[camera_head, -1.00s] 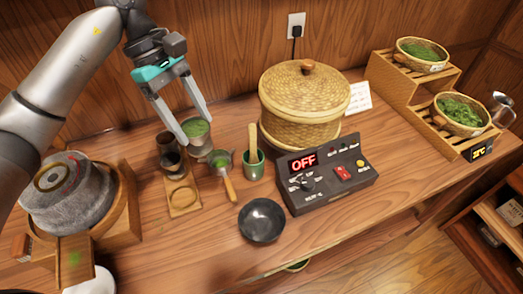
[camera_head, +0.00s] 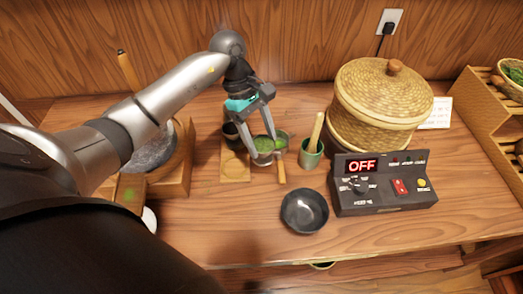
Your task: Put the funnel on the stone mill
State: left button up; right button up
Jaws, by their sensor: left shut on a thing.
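The stone mill (camera_head: 154,152) is a grey round stone in a wooden base at the left, largely hidden behind my left arm. A wooden handle (camera_head: 128,70) stands up behind that arm. My left gripper (camera_head: 263,147) points down at the middle of the counter. Its fingers are on either side of a round metal piece with green inside (camera_head: 265,145), which I take to be the funnel, and are shut on it. It looks low, near the counter and away from the mill. Its underside is hidden. My right gripper is not in view.
A wooden-handled scoop (camera_head: 281,172) lies close to the gripper. A small wooden tray (camera_head: 235,172) and dark cup are to the left. A green cup (camera_head: 311,155), black bowl (camera_head: 305,211), control box (camera_head: 382,184) and lidded basket (camera_head: 380,100) are to the right.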

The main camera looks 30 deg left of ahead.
aim_at(261, 152)
pick_arm(q)
jog(key=shift+f, duration=2.65)
jog(key=shift+f+b, duration=0.15)
jog(key=shift+b, duration=0.2)
jog(key=o, duration=1.4)
